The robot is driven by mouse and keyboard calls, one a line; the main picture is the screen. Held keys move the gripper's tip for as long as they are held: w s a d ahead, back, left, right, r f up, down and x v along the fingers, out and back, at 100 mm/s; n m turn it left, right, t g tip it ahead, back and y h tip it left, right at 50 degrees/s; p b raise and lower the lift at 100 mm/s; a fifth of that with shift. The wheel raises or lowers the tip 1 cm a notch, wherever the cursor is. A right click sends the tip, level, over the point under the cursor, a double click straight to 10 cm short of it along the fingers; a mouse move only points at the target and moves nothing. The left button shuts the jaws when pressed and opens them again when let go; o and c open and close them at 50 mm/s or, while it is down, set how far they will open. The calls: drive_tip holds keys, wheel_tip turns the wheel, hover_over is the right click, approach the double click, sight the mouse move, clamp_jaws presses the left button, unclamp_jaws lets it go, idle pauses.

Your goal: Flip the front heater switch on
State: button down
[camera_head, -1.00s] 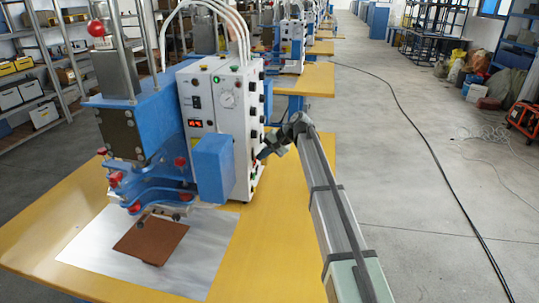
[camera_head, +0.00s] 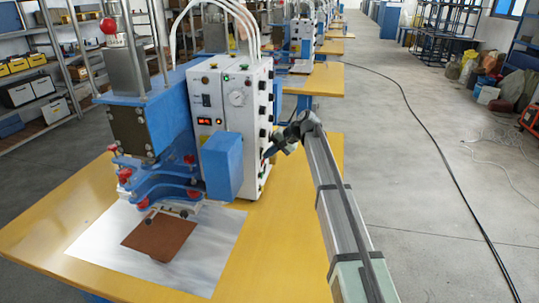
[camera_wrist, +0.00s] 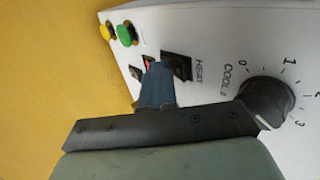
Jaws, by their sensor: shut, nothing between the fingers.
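In the wrist view, a black switch (camera_wrist: 178,66) sits just right of the fingertips, beside the HEAT label. A small red-marked switch (camera_wrist: 148,61) lies just behind the fingertips and is partly hidden; another small switch (camera_wrist: 135,72) is to their left. I cannot tell whether the fingers touch the panel, which switch is the front heater's, or its position.
A black knob (camera_wrist: 266,100) marked COOL is close to the right of the fingers. Green (camera_wrist: 126,35) and yellow (camera_wrist: 105,31) buttons sit beyond the switches. A blue block (camera_head: 222,165) juts from the box front. The yellow table (camera_head: 318,190) is clear below my arm.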

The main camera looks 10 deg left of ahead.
drive_tip(key=shift+r, duration=0.55)
drive_tip(key=d+f+v, duration=0.2)
drive_tip(key=v, duration=1.1)
drive_tip(key=shift+r, duration=0.1)
drive_tip(key=shift+d+f, duration=0.2)
drive_tip(key=shift+f, duration=0.55)
